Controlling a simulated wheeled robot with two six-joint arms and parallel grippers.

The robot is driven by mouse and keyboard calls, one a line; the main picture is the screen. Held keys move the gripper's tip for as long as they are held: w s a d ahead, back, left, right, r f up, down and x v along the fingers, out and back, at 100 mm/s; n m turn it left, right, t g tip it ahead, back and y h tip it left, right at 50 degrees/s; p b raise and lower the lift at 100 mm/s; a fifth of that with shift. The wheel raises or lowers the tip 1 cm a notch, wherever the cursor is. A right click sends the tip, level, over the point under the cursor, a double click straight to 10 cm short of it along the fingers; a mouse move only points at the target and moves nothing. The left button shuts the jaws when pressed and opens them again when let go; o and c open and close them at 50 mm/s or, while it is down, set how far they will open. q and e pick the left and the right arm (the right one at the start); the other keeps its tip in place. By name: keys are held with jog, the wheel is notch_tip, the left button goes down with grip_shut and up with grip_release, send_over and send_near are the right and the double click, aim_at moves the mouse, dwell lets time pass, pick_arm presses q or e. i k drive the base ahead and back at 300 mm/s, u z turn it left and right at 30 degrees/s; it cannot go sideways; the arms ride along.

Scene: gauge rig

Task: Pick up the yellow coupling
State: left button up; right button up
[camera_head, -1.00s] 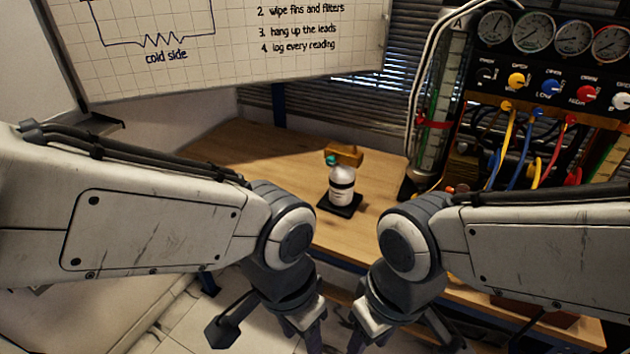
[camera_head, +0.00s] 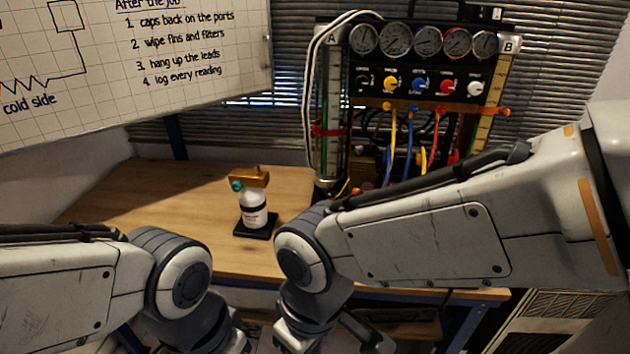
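I cannot single out the yellow coupling for certain. A yellow hose (camera_head: 392,135) hangs from the gauge rig, and its upper end meets a small yellow fitting (camera_head: 387,106) under the yellow knob (camera_head: 390,84). The lower hose ends are partly hidden behind my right arm. Both my arms reach in from the sides and bend down at the front of the bench. Their forearms run out of the bottom edge, so neither gripper's fingertips show.
The gauge rig (camera_head: 425,72) stands at the bench's back right, with blue and red hoses. A whiteboard (camera_head: 150,75) hangs upper left.

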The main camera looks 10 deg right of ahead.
aim_at(419, 161)
jog(key=u, duration=3.1)
jog(key=k, duration=1.7)
jog(key=z, duration=2.1)
